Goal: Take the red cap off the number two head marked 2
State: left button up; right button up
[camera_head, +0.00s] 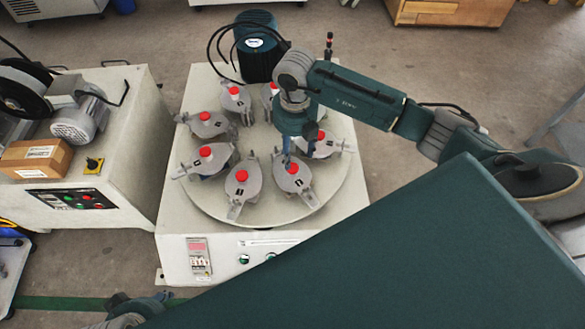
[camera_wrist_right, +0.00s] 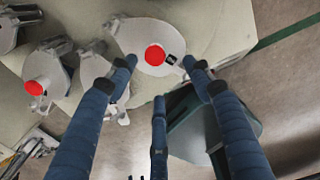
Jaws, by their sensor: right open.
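Several grey heads with red caps stand in a ring on the round turntable (camera_head: 262,215). Their black number tags are too small to read surely, so I cannot tell which is marked 2. My right gripper (camera_head: 299,152) points down with its blue fingers close by the cap (camera_head: 293,168) of the front-right head. In the right wrist view, the open blue fingers (camera_wrist_right: 160,66) spread around a red cap (camera_wrist_right: 154,55) with a black tag (camera_wrist_right: 171,59) beside it. The cap sits on its head, with visible gaps to the fingers.
Neighbouring capped heads stand close on the turntable, one with a cap (camera_head: 320,135) to the right and one (camera_head: 241,176) to the left. A blue-green motor (camera_head: 257,45) with black cables stands behind. A bench with a cardboard box (camera_head: 36,160) is at left.

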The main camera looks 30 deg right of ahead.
aim_at(293, 167)
notch_tip(293, 167, down, 4)
jog(key=shift+w+a+r+b, duration=0.1)
jog(key=shift+w+r+b, duration=0.05)
jog(key=shift+r+b, duration=0.15)
jog(key=f, duration=0.3)
jog(key=f+b, duration=0.1)
jog(key=shift+w+f, duration=0.2)
jog(key=shift+w, duration=0.1)
pick_arm(q)
jog(key=v, duration=0.3)
jog(key=shift+f, duration=0.1)
pick_arm(e)
jog(key=c, duration=0.8)
